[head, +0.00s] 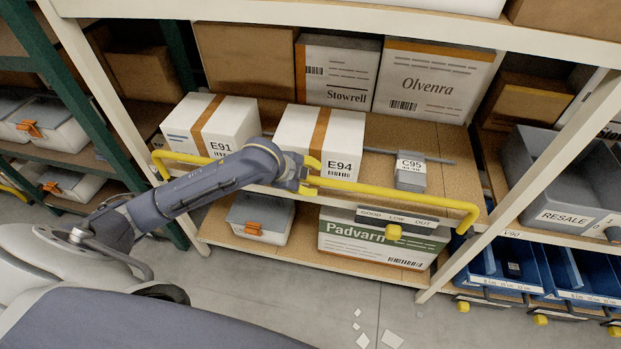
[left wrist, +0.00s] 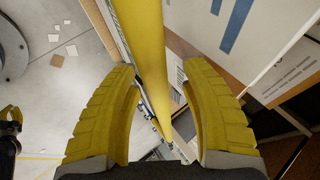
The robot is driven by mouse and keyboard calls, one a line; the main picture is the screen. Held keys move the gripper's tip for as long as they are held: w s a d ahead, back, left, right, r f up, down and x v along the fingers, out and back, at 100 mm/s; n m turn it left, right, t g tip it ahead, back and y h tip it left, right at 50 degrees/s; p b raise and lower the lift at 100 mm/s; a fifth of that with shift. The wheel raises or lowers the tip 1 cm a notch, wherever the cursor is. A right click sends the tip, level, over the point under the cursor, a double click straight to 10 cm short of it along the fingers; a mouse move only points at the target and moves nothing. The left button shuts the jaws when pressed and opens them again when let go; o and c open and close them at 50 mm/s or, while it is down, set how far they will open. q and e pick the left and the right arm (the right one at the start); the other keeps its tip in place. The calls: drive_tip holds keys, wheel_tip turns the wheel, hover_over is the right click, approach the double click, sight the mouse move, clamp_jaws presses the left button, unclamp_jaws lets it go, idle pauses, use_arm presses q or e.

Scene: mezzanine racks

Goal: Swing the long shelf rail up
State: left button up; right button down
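The long shelf rail (head: 400,193) is a yellow bar with bent ends. It runs across the front of the middle shelf, level with the boxes E91 and E94. My left gripper (head: 308,173) is at the middle of the rail. In the left wrist view its two yellow fingers (left wrist: 160,85) are apart, with the rail (left wrist: 152,45) passing between them. A gap shows on each side of the rail, so the fingers seem not to press on it. A small black and yellow part at the left edge of that view may be my right gripper (left wrist: 11,122); its fingers are unclear.
Boxes E91 (head: 210,122) and E94 (head: 320,140) and a small grey C95 box (head: 411,172) stand behind the rail. A Padvarn box (head: 375,240) sits on the lower shelf. Paper scraps (head: 392,339) lie on the otherwise clear floor.

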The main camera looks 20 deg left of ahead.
use_arm(q)
drive_tip(key=v, duration=1.2)
idle(0.5)
